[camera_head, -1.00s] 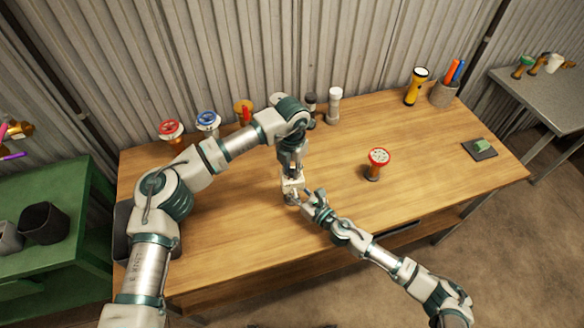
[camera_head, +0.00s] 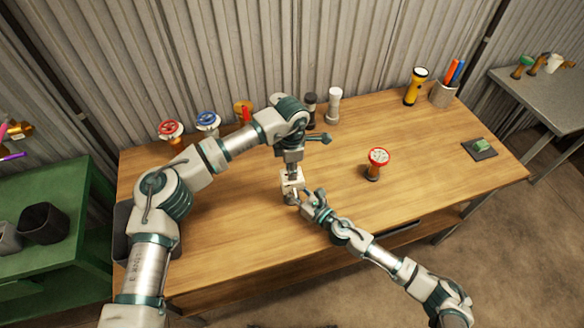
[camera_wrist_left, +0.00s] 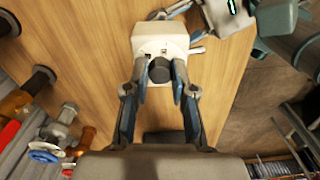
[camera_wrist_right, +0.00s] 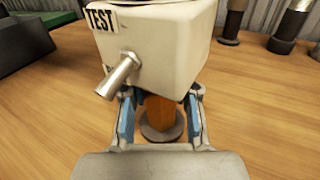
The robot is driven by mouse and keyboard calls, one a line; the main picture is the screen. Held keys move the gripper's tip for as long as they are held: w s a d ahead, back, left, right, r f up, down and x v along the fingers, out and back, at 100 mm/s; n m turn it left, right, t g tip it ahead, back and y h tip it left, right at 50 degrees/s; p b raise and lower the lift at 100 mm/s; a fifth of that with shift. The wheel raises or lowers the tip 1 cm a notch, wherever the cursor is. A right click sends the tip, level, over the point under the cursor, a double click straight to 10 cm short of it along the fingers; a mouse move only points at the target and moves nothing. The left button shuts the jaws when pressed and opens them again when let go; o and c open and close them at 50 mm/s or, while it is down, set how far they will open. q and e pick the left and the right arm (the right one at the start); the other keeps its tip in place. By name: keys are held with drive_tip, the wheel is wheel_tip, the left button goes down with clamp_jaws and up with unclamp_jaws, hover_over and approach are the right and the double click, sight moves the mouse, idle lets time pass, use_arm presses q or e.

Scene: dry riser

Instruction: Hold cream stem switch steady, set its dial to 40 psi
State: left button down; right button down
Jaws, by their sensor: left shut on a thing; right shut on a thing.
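The cream stem switch (camera_head: 291,184) stands upright on the wooden workbench. In the right wrist view its cream box (camera_wrist_right: 155,50) has a TEST label and a metal lever, above an orange-brown stem (camera_wrist_right: 160,115) on a round dark base. My right gripper (camera_wrist_right: 159,108) is shut around that stem, below the box. In the left wrist view the box (camera_wrist_left: 158,38) shows a dark round dial (camera_wrist_left: 159,70). My left gripper (camera_wrist_left: 160,84) comes from above, its fingers shut on either side of the dial. The dial's reading is too small to tell.
A red-topped valve (camera_head: 378,160) stands right of the switch on the bench. Along the back stand a red-wheel valve (camera_head: 171,132), a blue-wheel valve (camera_head: 208,122), a white-topped cylinder (camera_head: 333,105) and a yellow flashlight (camera_head: 415,88). The bench right of the switch is largely clear.

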use_arm(q)
drive_tip(key=m, duration=0.6)
drive_tip(key=shift+w+a+f, duration=0.1)
drive_tip(key=shift+w+a, duration=0.05)
drive_tip(key=shift+a, duration=0.05)
drive_tip(key=m, duration=0.6)
drive_tip(key=shift+m, duration=0.3)
use_arm(e)
drive_tip(key=shift+a, duration=0.1)
use_arm(q)
drive_tip(key=m, duration=0.6)
drive_tip(key=shift+w, duration=0.1)
use_arm(e)
drive_tip(key=shift+s, duration=0.1)
use_arm(q)
drive_tip(key=m, duration=0.6)
drive_tip(key=shift+d, duration=0.15)
use_arm(e)
drive_tip(key=shift+a, duration=0.1)
use_arm(q)
drive_tip(key=c, duration=1)
unclamp_jaws()
drive_tip(key=shift+d, duration=0.1)
drive_tip(key=shift+o, duration=0.2)
